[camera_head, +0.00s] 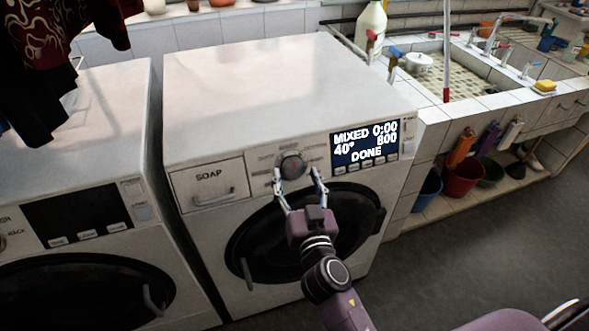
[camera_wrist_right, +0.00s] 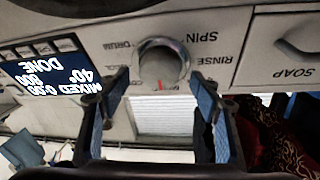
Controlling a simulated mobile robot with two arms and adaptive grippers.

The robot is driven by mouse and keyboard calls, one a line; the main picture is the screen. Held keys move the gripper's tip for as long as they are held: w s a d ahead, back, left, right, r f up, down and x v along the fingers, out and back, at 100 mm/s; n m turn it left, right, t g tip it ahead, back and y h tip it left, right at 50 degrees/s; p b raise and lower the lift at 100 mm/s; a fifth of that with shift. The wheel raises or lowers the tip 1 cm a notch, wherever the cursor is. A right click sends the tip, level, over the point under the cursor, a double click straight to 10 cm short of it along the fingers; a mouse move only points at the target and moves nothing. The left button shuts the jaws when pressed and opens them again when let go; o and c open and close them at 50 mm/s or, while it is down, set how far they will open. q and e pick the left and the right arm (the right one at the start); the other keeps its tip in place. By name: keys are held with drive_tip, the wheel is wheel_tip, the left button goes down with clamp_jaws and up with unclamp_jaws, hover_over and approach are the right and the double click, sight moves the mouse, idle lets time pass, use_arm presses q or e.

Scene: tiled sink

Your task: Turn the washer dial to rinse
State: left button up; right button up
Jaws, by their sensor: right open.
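The round grey dial (camera_head: 292,166) is on the front panel of the right-hand white washer (camera_head: 280,90). In the right wrist view, which is upside down, the dial (camera_wrist_right: 160,65) shows a red mark at its lower edge in the picture. The labels RINSE (camera_wrist_right: 208,59), SPIN (camera_wrist_right: 198,37) and DRUM (camera_wrist_right: 119,44) are around it. My right gripper (camera_head: 296,175) is open, its fingertips apart on either side of the dial in the picture; I cannot tell whether they touch it. The washer's display (camera_head: 365,144) reads MIXED, 0:00, 40°, 800, DONE. My left gripper is not in view.
A SOAP drawer (camera_head: 209,183) is left of the dial. The round dark door (camera_head: 245,235) is below it. A second washer (camera_head: 80,190) stands on the left, with dark red cloth (camera_head: 65,50) hanging above. A tiled sink (camera_head: 470,75) is at right, with buckets (camera_head: 462,180) underneath.

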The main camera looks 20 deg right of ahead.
drive_tip(key=shift+w+d, duration=0.1)
drive_tip(key=shift+w, duration=0.7)
drive_tip(key=c, duration=1.2)
drive_tip(key=shift+o, duration=0.2)
